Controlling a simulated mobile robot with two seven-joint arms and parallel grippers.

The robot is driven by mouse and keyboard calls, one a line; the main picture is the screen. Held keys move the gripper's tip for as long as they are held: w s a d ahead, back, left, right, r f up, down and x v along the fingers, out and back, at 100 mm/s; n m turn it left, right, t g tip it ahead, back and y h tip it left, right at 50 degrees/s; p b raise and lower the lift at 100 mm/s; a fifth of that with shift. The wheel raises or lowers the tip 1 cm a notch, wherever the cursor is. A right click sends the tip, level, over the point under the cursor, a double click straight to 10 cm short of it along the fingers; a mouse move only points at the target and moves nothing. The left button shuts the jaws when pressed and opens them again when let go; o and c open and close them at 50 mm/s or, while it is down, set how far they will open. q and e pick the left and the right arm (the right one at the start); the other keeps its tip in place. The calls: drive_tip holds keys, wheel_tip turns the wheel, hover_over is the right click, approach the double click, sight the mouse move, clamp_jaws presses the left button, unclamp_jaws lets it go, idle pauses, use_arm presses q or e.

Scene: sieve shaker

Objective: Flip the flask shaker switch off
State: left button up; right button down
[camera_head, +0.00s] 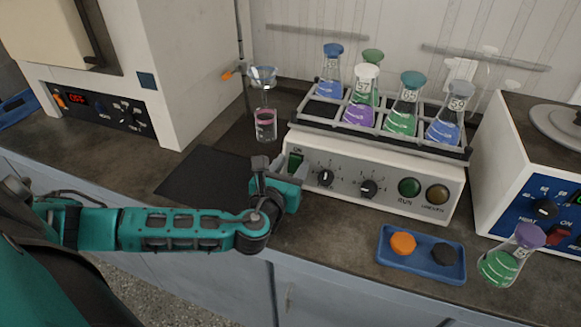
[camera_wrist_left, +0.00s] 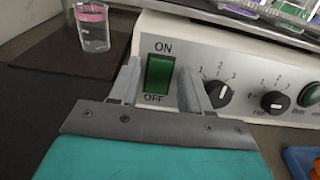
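The flask shaker (camera_head: 375,180) is a cream box with a flask rack on top. Its green rocker switch (camera_head: 295,161) is at the left end of the front panel. In the left wrist view the switch (camera_wrist_left: 159,77) shows between ON above and OFF below; I cannot tell which side is pressed. My left gripper (camera_head: 282,163) is in front of it. In the left wrist view my left gripper (camera_wrist_left: 160,68) is open, one finger on each side of the switch, with nothing held. A green RUN lamp (camera_head: 409,187) and an amber lamp (camera_head: 437,195) sit at the panel's right. My right gripper is not in view.
Several stoppered flasks stand in the rack (camera_head: 460,153). A blue tray (camera_head: 424,277) with orange and black stoppers and a green flask (camera_head: 503,262) are at the right front. A dark mat (camera_head: 205,180) lies left.

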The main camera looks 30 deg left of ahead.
use_arm(q)
drive_tip(key=shift+o, duration=0.3)
drive_tip(key=shift+s+d, duration=0.15)
drive_tip(key=shift+s, duration=0.35)
drive_tip(key=v, duration=1.2)
drive_tip(key=shift+p, duration=0.3)
